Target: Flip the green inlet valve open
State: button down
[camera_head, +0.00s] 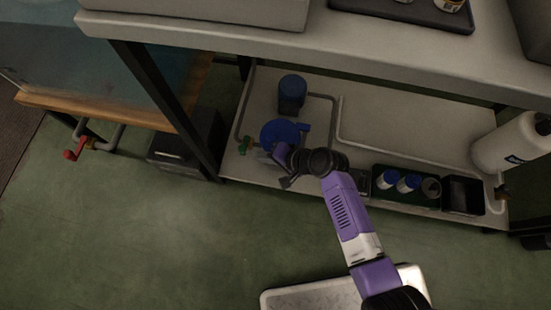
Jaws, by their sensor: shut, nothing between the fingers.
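The green inlet valve (245,145) is a small green piece on the grey pipe at the left end of the lower shelf. It sits just left of a round blue housing (279,133). My purple arm reaches in from the lower right. My gripper (276,162) is at the shelf's front, right of and slightly below the valve, and apart from it in the picture. It is shut and empty. The gripper and wrist hide part of the blue housing's lower side. The valve is too small here to tell its handle's angle clearly.
A blue cylinder (292,94) stands behind the housing. A dark shelf post (165,105) rises left of the valve. A tray with blue-lidded jars (409,183) and a white tank (512,143) are to the right. A red-handled tap (73,152) is far left. The upper shelf (200,35) overhangs.

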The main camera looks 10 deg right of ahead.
jog(key=shift+w+a+b, duration=0.25)
jog(key=shift+w+a, duration=0.35)
jog(key=shift+a, duration=0.25)
jog(key=shift+w+a+b, duration=0.25)
jog(key=shift+w+a, duration=0.3)
jog(key=shift+a, duration=0.25)
jog(key=shift+a+r+p, duration=0.1)
jog(key=shift+p, duration=0.25)
